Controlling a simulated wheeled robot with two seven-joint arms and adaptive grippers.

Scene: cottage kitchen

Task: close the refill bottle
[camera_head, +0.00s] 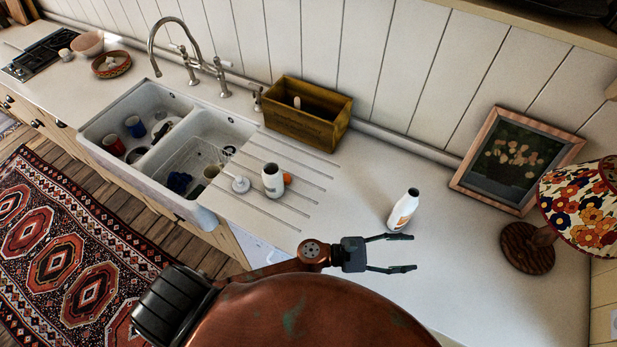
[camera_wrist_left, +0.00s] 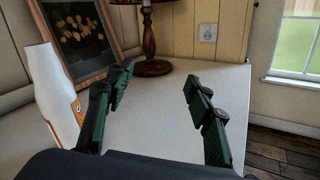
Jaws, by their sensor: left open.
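A white bottle (camera_head: 403,212) with an orange label stands upright on the counter right of the sink. I cannot tell which bottle is the refill bottle. My left gripper (camera_head: 411,252) is open and empty, in front of the labelled bottle and apart from it. Its fingers (camera_wrist_left: 160,85) have only counter between them. My right gripper is not in view.
A framed picture (camera_head: 515,160) and a lamp (camera_head: 527,247) stand at right. The counter between is clear.

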